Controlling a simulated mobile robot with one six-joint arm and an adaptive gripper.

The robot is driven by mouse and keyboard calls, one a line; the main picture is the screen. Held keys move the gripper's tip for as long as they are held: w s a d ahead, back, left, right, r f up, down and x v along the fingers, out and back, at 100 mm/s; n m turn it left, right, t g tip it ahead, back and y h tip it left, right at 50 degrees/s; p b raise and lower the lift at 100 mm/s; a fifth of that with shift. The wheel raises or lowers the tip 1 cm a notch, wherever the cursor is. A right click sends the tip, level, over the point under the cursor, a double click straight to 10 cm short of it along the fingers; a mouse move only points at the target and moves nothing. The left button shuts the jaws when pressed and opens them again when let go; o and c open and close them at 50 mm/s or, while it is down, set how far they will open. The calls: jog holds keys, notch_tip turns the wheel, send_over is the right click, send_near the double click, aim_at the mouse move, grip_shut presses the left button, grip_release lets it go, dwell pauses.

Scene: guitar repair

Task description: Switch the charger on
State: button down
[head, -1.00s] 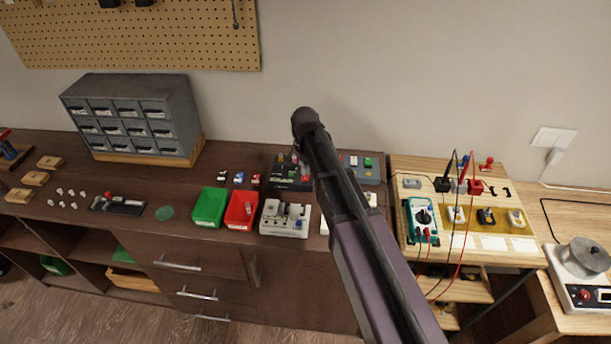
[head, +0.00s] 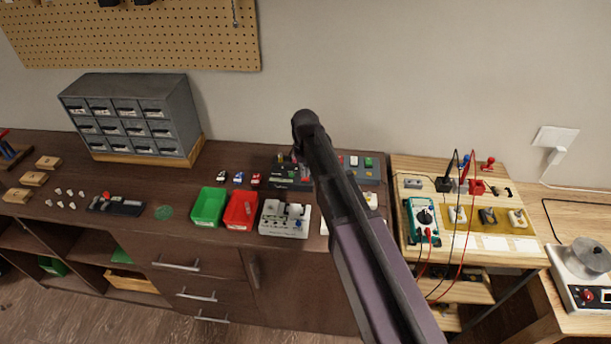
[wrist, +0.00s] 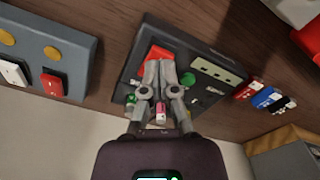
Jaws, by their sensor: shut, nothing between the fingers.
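A black panelled unit, which looks like the charger (wrist: 205,77), lies on the dark bench in the wrist view. It has a red switch (wrist: 157,54), a green button (wrist: 188,79), a second green button and a pale label strip. My gripper (wrist: 160,66) is shut and empty, its fingertips over the unit at the near edge of the red switch. I cannot tell whether they touch it; the fingers hide part of the unit's middle. In the head view the black unit (head: 291,184) is partly covered by my arm, and my gripper is not clearly visible.
A grey-blue unit (wrist: 52,50) with red and white switches stands close beside the black one. Small red, blue and black blocks (wrist: 268,98) lie on its other side. Green (head: 209,207) and red (head: 241,210) bins and a white device (head: 285,220) sit in front.

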jog(key=shift+f+b, duration=0.6)
jog(key=shift+f, duration=0.05)
dwell(0.5)
jog(key=shift+r, duration=0.15)
jog(key=shift+r+p, duration=3.4)
jog(key=shift+p, duration=0.15)
jog(key=s+d+m, duration=0.2)
jog(key=s+d, duration=0.6)
jog(key=d, duration=0.3)
jog(key=s+d+m, duration=0.3)
jog(key=s+d, duration=0.6)
jog(key=d, duration=0.3)
jog(key=shift+m, duration=0.3)
